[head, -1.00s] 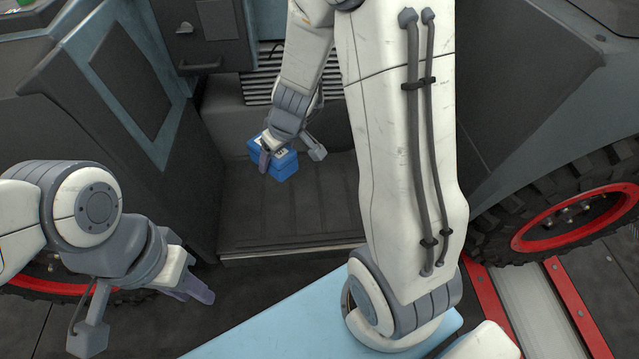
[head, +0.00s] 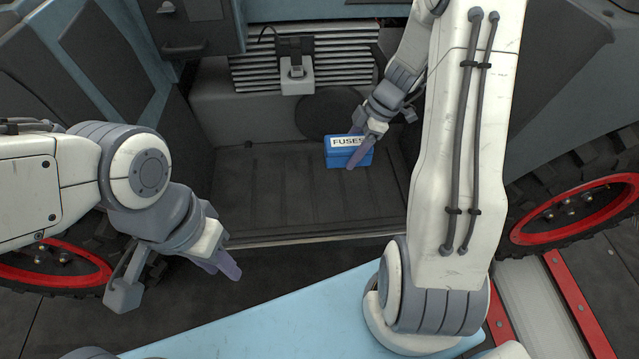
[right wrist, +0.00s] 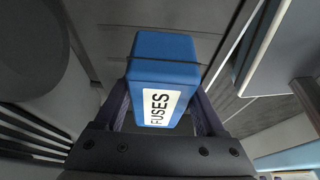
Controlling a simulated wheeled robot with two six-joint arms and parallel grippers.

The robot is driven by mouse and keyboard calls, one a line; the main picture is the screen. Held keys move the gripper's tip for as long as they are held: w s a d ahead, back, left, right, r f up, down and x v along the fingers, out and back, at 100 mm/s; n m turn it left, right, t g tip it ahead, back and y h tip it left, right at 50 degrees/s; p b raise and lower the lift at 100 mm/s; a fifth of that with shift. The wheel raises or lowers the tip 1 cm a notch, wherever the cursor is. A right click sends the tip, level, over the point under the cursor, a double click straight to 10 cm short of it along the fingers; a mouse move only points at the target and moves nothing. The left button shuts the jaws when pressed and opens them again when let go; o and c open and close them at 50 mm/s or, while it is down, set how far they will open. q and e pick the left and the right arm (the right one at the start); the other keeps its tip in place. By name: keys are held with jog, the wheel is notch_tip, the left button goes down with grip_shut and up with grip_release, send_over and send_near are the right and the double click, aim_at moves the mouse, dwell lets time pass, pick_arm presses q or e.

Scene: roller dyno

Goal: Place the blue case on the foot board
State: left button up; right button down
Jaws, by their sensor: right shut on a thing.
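The blue case (head: 349,158), with a white "FUSES" label, is between the fingers of my right gripper (head: 358,155), which is shut on it. The case also shows in the right wrist view (right wrist: 163,57), with a finger on each side. In the head view the case is over the right part of the dark ribbed foot board (head: 285,200). I cannot tell whether its underside touches the board. My left gripper (head: 222,265) is at the lower left, in front of the foot board's edge and away from the case. Its fingers look close together, but the gap is unclear.
Behind the foot board are a grey wall with a round dark disc (head: 327,112) and a slatted grille (head: 345,55). A cabinet with a handle (head: 187,47) stands at the upper left. Tyres with red rims (head: 570,212) flank the opening. The board's left part is clear.

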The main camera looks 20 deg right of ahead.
notch_tip(320, 180, down, 10)
jog(key=b, duration=0.4)
jog(key=shift+d, duration=0.1)
jog(key=shift+r, duration=0.1)
